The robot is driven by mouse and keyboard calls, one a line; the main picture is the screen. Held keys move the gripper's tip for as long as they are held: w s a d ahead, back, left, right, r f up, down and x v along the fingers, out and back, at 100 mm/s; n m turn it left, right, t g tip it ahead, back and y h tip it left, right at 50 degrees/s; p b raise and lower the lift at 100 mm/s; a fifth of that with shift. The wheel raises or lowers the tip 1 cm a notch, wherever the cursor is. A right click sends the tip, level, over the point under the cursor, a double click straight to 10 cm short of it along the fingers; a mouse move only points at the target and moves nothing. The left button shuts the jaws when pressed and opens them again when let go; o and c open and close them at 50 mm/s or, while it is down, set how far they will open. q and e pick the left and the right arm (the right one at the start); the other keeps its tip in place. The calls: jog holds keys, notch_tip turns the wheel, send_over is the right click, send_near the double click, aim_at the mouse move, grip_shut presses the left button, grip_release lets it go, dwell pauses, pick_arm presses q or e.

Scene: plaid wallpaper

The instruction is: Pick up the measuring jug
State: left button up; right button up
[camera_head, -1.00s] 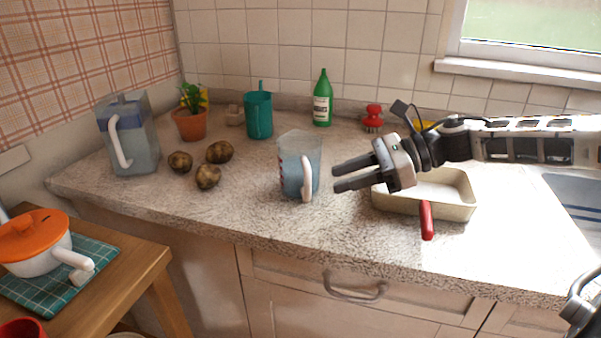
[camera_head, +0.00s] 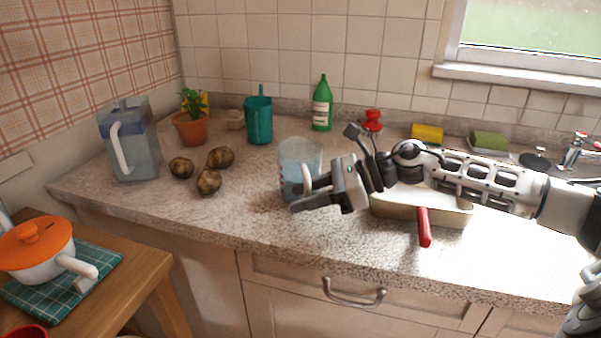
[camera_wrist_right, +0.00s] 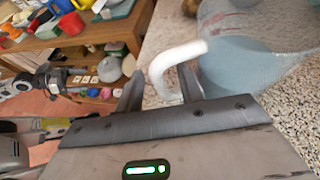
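The measuring jug (camera_head: 292,158) is clear with red markings and a white handle. It stands upright on the counter in the head view and fills the upper right of the right wrist view (camera_wrist_right: 245,68). My right gripper (camera_head: 302,194) is at the jug's handle side. In the right wrist view its two dark fingers (camera_wrist_right: 160,88) stand apart, with the white handle (camera_wrist_right: 175,65) between them, nearer the right finger. A gap shows on the handle's left. Part of my other arm seems to show at the left of the wrist view, too small to read its gripper.
A cream baking dish (camera_head: 395,212) and a red handle (camera_head: 424,228) lie under my right arm. Potatoes (camera_head: 208,182), a blue-lidded pitcher (camera_head: 140,150), a teal jug (camera_head: 258,122) and a green bottle (camera_head: 322,105) stand left and behind. Clear counter lies in front of the jug.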

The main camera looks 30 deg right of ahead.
grip_shut()
jog(key=shift+r, duration=0.25)
